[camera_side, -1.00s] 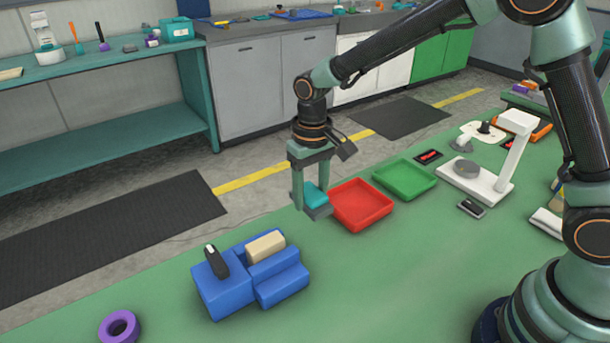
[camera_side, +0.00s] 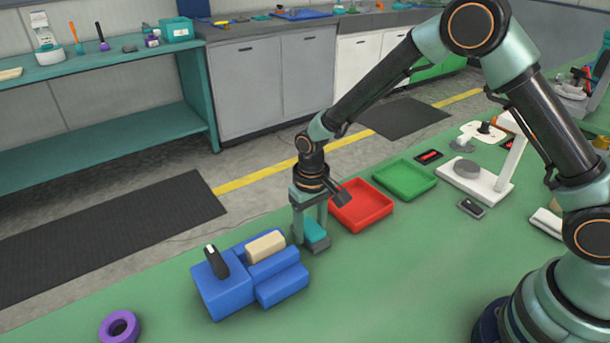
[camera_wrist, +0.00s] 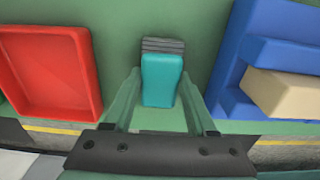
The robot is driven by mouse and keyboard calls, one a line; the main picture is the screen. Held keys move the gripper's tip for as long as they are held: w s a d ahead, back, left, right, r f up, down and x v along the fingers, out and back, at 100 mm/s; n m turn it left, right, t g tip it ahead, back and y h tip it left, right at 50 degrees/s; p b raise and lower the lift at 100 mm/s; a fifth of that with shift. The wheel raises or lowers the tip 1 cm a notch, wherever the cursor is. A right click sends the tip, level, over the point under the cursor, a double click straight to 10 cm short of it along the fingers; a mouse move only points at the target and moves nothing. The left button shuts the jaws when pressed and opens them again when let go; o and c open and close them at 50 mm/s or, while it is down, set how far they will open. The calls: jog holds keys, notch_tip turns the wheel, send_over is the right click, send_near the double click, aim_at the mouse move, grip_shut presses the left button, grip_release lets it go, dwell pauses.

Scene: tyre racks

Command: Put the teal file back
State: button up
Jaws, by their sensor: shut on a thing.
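The teal file (camera_side: 315,231) has a teal upper part and a grey ridged end. It is between the fingers of my gripper (camera_side: 311,238), which is shut on it. In the wrist view the teal file (camera_wrist: 161,80) sits between the two fingertips (camera_wrist: 160,95), its grey end pointing away. The file is low, close to the green table, right of the blue stepped block holder (camera_side: 226,286); I cannot tell whether it touches the table. The holder carries a black-handled tool (camera_side: 216,261) and a beige block (camera_side: 265,246).
A red tray (camera_side: 360,205) stands just right of my gripper, with a green tray (camera_side: 404,178) beyond. A purple ring (camera_side: 119,327) lies at the front left. A white stand (camera_side: 480,180) is at the right. The table in front of the holder is clear.

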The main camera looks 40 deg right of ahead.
aim_at(310, 226)
jog(key=shift+f, duration=0.1)
jog(key=o, duration=1.2)
notch_tip(310, 226, up, 11)
jog(key=s+d+r+t, duration=0.5)
jog(key=s+d+r, duration=0.8)
jog(key=s, duration=0.1)
jog(key=shift+r+t, duration=0.3)
